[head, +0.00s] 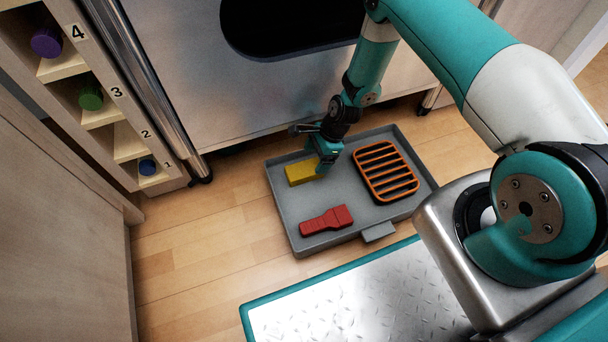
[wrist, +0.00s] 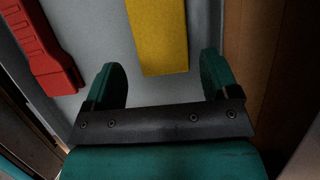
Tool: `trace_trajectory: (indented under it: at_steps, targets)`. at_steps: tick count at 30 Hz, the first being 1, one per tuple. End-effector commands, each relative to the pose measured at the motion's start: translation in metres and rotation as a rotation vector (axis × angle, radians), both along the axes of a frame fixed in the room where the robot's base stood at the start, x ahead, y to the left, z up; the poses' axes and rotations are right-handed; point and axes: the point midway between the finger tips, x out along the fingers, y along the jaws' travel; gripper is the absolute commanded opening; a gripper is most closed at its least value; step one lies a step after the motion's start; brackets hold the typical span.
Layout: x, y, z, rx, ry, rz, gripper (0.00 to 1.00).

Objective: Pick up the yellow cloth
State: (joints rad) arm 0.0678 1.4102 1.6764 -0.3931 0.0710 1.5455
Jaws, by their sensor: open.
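The yellow cloth (head: 301,173) is a flat folded block lying in the grey tray (head: 284,207), near its back left. My gripper (head: 322,166) is just over the right end of the cloth in the head view and hides part of it. In the wrist view the cloth (wrist: 158,36) reaches from the top edge down to between the two teal fingers of my gripper (wrist: 164,82). The fingers are open, one on each side of the cloth's near end, with gaps. I cannot tell how high they are above the tray.
A red scraper-like tool (head: 326,220) lies at the tray's front left; it also shows in the wrist view (wrist: 40,48). An orange-rimmed rack (head: 386,172) lies on the right. The steel cooker (head: 250,90) stands behind. A numbered shelf (head: 98,100) with coloured knobs is at left.

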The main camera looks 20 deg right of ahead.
Motion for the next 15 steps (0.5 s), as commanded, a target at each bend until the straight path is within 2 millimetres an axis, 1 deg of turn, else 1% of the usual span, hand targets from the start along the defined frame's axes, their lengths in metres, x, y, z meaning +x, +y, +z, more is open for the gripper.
trace_trajectory:
  at_steps: [5,13,15]
  targets:
    - [0.001,0.002,-0.009,0.0,-0.001,0.0,0.81]
    - [0.003,0.013,-0.045,0.0,0.0,-0.001,0.81]
    - [0.003,0.017,-0.051,0.0,-0.001,0.0,0.81]
